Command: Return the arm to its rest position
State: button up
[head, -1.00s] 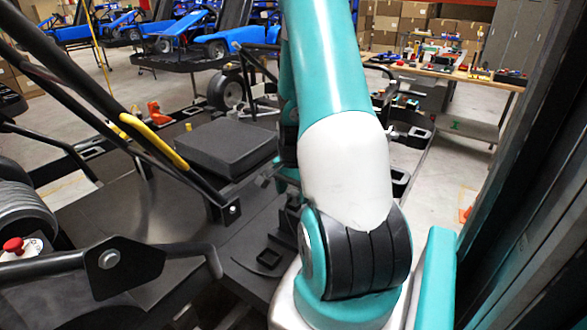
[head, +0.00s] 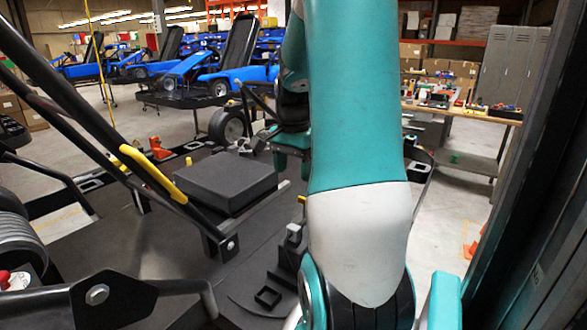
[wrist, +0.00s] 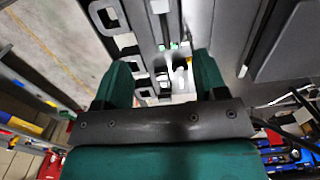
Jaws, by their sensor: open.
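My gripper (wrist: 163,78) shows in the wrist view as two dark green fingers spread wide apart on a black bar. Nothing is clamped between them; a dark frame with slots and a pale object show beyond the gap. In the head view my teal and white arm rises through the middle, and dark green parts at its far end (head: 291,140) show just left of it. The arm hides most of the gripper there.
A flat black box (head: 226,182) sits on the dark platform (head: 115,235) left of my arm. Black bars with a yellow grip (head: 152,172) cross the left. Blue karts (head: 228,80) stand behind. A workbench (head: 470,112) stands at right, beside a dark upright. Open floor shows between.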

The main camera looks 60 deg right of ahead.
dwell(0.5)
jog(key=w+a+r+n+t+y, duration=0.1)
jog(key=w+a+n, duration=0.2)
jog(key=a+n, duration=0.5)
jog(key=w+a+r+n, duration=0.1)
jog(key=w+a+n, duration=0.25)
jog(key=a, duration=0.85)
jog(key=s+a+n+y, duration=0.1)
jog(key=s+a+n, duration=0.3)
jog(key=a, duration=0.3)
jog(key=s+a+n+y, duration=0.1)
jog(key=s+a+n, duration=0.2)
jog(key=a+n, duration=0.3)
jog(key=s+a+n+g+y, duration=0.1)
jog(key=s+a+n, duration=0.3)
jog(key=a, duration=0.5)
jog(key=shift+s+a+r+n+b, duration=0.2)
jog(key=shift+s+n+b, duration=0.15)
jog(key=shift+n, duration=0.1)
